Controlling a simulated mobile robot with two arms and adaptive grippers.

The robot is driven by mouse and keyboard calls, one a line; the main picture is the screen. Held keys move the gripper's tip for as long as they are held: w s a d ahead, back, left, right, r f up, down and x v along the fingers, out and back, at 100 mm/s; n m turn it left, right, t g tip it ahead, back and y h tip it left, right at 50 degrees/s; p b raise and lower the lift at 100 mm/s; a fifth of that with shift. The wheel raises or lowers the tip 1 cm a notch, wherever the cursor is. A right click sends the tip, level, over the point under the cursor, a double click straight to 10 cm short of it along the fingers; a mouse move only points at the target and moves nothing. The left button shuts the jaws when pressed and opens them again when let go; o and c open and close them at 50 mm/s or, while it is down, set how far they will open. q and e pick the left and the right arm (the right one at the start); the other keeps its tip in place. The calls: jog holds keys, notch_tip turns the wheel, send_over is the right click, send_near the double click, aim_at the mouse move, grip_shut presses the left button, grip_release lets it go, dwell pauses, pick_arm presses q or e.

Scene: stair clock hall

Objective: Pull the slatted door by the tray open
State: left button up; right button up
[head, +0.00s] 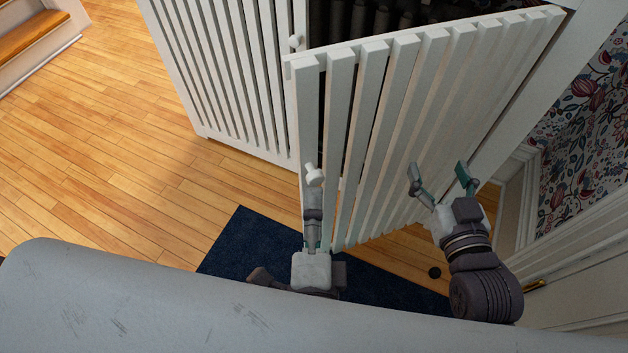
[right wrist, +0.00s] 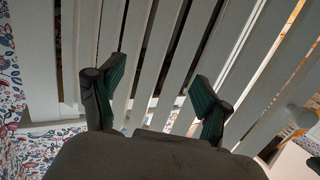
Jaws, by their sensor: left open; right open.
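The white slatted door (head: 400,110) stands swung out at an angle from the cabinet, with a dark gap behind its top edge. A pale round knob (head: 314,175) sits on its free-edge slat. My left gripper (head: 287,235) is open at that edge; one finger reaches up just below the knob, and I cannot tell whether they touch. My right gripper (head: 440,174) is open and empty in front of the slats, toward the hinge side. The right wrist view shows its spread fingers (right wrist: 160,92) with slats beyond and nothing between them. No tray is visible.
A second slatted door (head: 225,75) with a white knob (head: 295,42) is closed at the left. A dark blue mat (head: 235,245) lies on the wooden floor below. Floral wallpaper (head: 590,150) and white trim stand close on the right. Open floor (head: 100,150) and wooden steps (head: 30,35) are left.

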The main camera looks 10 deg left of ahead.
pick_arm(q)
jog(key=s, duration=0.6)
jog(key=shift+d, duration=0.4)
jog(key=shift+r, duration=0.1)
